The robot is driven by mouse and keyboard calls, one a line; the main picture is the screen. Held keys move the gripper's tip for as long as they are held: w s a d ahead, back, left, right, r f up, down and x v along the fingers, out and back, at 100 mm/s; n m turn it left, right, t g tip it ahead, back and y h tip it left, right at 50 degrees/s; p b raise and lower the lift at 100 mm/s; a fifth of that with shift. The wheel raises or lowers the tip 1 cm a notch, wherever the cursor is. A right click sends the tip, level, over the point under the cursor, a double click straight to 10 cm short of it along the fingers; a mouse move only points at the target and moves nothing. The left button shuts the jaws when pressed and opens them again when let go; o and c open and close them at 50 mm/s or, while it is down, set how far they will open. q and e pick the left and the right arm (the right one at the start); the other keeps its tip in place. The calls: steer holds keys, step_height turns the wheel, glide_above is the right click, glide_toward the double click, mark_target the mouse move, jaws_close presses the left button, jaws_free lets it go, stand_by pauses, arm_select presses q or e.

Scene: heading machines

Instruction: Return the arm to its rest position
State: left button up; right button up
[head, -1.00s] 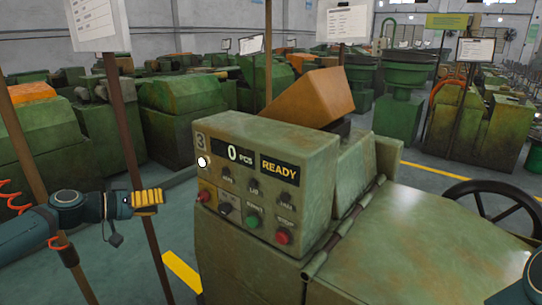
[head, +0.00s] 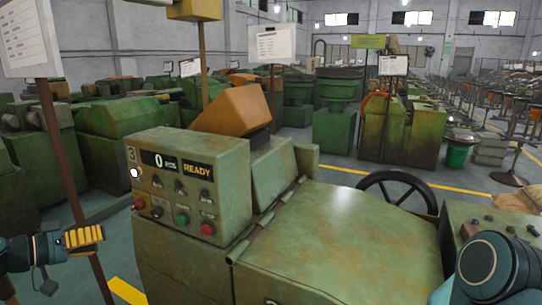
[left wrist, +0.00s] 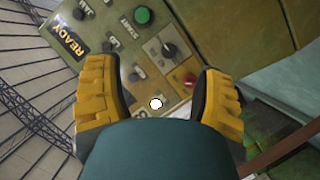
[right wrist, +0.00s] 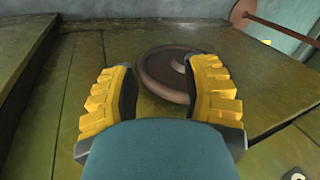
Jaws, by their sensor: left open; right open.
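My left gripper (head: 84,237) is at the lower left of the head view, left of the control panel (head: 190,181) and apart from it. In the left wrist view its two yellow fingers (left wrist: 157,100) stand apart with nothing between them; the panel's knobs and buttons lie beyond. My right arm (head: 490,270) shows at the lower right of the head view, but its gripper is hidden there. In the right wrist view the right gripper (right wrist: 160,95) is open and empty, over green metal surfaces with a round brown disc (right wrist: 168,72) beyond.
The green machine (head: 345,235) fills the middle, with a black handwheel (head: 397,192) behind it. The panel display reads 0 PCS and READY. A brown post (head: 62,160) stands near the left gripper. A second panel (head: 490,224) is at the right.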

arm_select(q)
steer(key=d+f+g, duration=0.3)
steer(key=d+f, duration=0.8)
steer(key=d, duration=0.3)
steer(key=d+f+g, duration=0.3)
steer(key=d+f, duration=0.9)
steer(key=d, duration=0.3)
steer(key=s+d+f+g+y, duration=0.2)
steer(key=s+d+f+g, duration=0.1)
steer(key=s+d+f, duration=0.55)
steer(key=s+a+f+g+y, duration=0.1)
steer(key=s+f, duration=0.4)
steer(key=s, duration=0.5)
steer(key=a+y, duration=0.1)
steer(key=y, duration=0.1)
steer(key=shift+y, duration=0.3)
